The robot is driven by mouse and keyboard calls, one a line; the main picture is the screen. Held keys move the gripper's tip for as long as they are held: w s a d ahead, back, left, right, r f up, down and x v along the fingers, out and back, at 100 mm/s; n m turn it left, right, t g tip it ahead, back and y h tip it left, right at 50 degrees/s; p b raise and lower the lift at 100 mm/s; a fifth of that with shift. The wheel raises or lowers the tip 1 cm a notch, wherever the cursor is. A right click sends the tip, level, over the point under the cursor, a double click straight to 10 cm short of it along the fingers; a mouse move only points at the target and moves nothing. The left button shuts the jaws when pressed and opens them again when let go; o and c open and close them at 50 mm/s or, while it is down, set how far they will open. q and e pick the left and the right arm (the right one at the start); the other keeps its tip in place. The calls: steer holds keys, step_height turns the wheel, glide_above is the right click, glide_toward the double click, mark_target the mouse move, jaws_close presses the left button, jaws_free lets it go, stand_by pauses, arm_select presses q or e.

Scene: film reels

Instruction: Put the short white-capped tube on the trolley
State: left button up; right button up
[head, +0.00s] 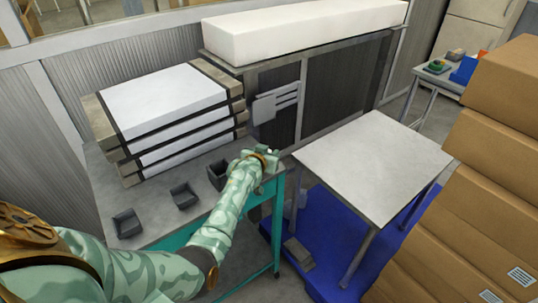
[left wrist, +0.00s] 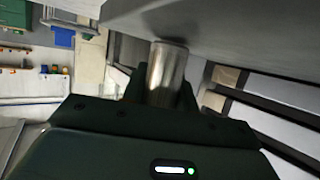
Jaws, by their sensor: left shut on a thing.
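My left gripper (head: 262,158) is over the right end of the teal-framed bench. In the left wrist view, it is shut on a short shiny metallic tube (left wrist: 167,68), held between its dark fingers. No white cap shows on this tube; its far end is close to a grey surface, and I cannot tell whether they touch. The light grey-topped table (head: 372,160), which seems to be the trolley, stands right of the gripper with a clear top. No wheels show on it. My right gripper is out of view.
The bench (head: 150,215) bears stacked white-and-black slabs (head: 165,105) and several small dark open holders (head: 184,195). Cardboard boxes (head: 480,150) rise at the right. A blue platform (head: 325,275) lies under the table. A long white block (head: 300,30) tops the back unit.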

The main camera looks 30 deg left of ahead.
arm_select(q)
steer(key=shift+f, duration=0.1)
steer(key=o, duration=1)
steer(key=shift+f, duration=0.1)
steer(key=shift+r, duration=0.35)
steer(key=p+v, duration=0.5)
steer(key=v, duration=0.6)
steer(key=shift+s+d, duration=0.1)
steer(key=shift+s+r, duration=0.1)
steer(key=shift+s, duration=0.25)
steer(key=shift+d, duration=0.1)
